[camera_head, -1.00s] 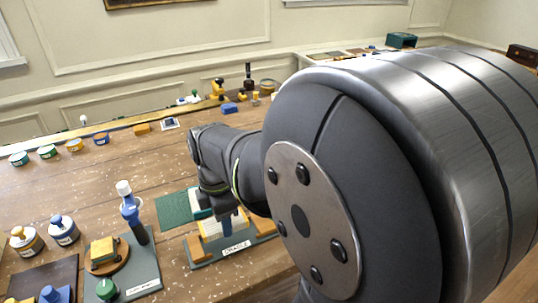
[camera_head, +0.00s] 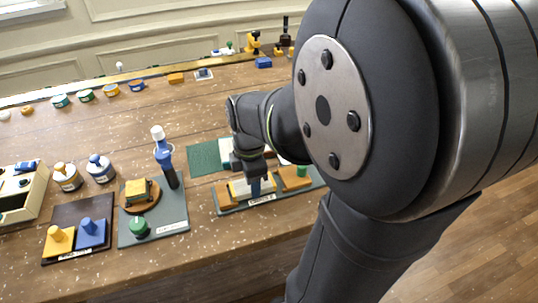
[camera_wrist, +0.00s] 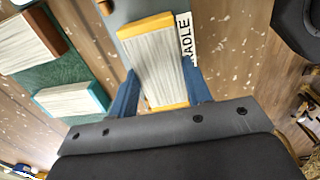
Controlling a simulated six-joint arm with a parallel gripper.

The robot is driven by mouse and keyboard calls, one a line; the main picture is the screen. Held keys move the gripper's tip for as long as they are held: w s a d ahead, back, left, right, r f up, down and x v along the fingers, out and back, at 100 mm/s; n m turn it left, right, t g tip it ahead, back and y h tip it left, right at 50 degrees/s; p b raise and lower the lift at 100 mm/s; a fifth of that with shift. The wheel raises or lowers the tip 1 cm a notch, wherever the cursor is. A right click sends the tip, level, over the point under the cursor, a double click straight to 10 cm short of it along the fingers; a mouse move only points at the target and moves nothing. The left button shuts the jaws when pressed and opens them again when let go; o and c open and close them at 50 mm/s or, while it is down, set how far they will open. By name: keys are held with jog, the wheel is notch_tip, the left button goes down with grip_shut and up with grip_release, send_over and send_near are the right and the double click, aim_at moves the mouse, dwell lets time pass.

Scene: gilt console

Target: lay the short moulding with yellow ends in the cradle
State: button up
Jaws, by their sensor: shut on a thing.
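The short moulding, white and ribbed with yellow ends (camera_wrist: 157,60), lies between the blue fingers of my gripper (camera_wrist: 162,90) in the wrist view. My gripper is shut on it, a finger on each long side. In the head view the moulding (camera_head: 239,189) shows partly behind my gripper (camera_head: 262,186), low over the grey cradle board (camera_head: 232,207), between its two orange-brown blocks (camera_head: 294,178). The cradle's label is partly covered in the wrist view. I cannot tell whether the moulding touches the board.
A green mat (camera_head: 203,160) lies behind the cradle. On it in the wrist view are a moulding with brown ends (camera_wrist: 28,42) and one with teal ends (camera_wrist: 70,100). Left of the cradle stands a grey board (camera_head: 172,217) with an upright blue-and-white tool (camera_head: 163,152).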

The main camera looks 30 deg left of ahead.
jog(key=shift+f, duration=0.2)
dwell(0.4)
jog(key=o, duration=1.1)
jog(key=shift+c, duration=0.2)
notch_tip(320, 180, up, 18)
jog(key=shift+f, duration=0.25)
notch_tip(320, 180, down, 18)
jog(key=shift+r, duration=0.35)
